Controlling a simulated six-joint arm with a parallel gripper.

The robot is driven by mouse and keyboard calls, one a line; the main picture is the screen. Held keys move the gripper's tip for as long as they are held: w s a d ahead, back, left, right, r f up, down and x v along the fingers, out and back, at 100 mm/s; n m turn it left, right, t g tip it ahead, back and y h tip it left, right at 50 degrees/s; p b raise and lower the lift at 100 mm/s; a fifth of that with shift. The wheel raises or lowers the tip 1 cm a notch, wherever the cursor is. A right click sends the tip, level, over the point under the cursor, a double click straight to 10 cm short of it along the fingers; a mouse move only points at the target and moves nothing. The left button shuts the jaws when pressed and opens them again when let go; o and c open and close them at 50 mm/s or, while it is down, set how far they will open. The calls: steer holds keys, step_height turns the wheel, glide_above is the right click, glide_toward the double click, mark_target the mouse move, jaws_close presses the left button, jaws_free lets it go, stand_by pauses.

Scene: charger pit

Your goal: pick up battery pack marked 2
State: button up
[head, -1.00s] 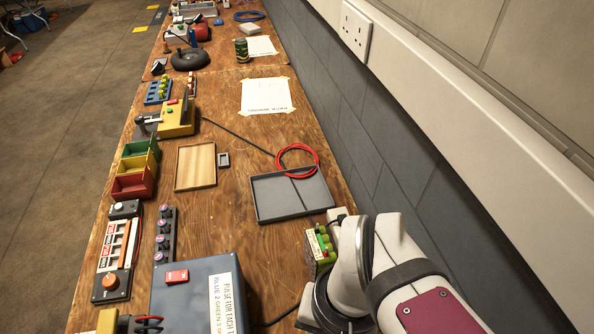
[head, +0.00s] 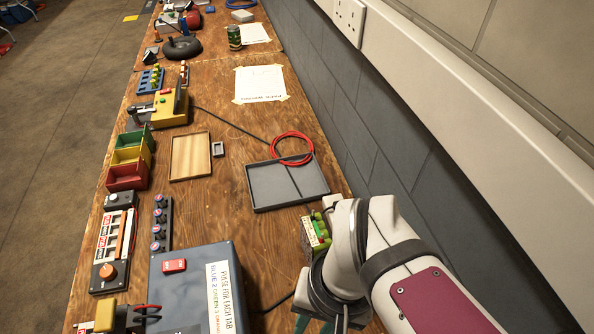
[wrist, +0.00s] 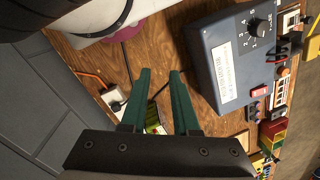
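No battery pack with a readable 2 shows in these views. A green-topped block with a white label (head: 316,232) stands beside my arm, partly hidden by it; its marking is too small to read. In the wrist view, something green and white (wrist: 153,122) shows between and beyond my gripper's fingers. My gripper (wrist: 157,80) has two dark green fingers, apart, with nothing held between them. In the head view, only bits of the green fingers show at the bottom edge, under my arm.
A grey-blue box with a red switch (head: 174,265) stands at the front, its label reading "BLUE 2". A panel with an orange knob (head: 109,272) is to its left. A grey tray (head: 262,202), red cable coil (head: 291,148) and wooden tray (head: 179,173) lie beyond. The wall bounds the right.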

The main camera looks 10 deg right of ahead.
steer(key=o, duration=1.1)
steer(key=shift+c, duration=0.2)
steer(key=m+h, duration=1.2)
steer(key=h, duration=0.3)
glide_above(318, 229)
steer(key=f, duration=0.3)
steer(key=shift+s+f, duration=0.25)
steer(key=shift+s, duration=0.05)
steer(key=shift+t, duration=0.5)
steer(key=f, duration=0.7)
steer(key=shift+w+f, duration=0.25)
steer(key=shift+w, duration=0.1)
steer(key=shift+x, duration=1.35)
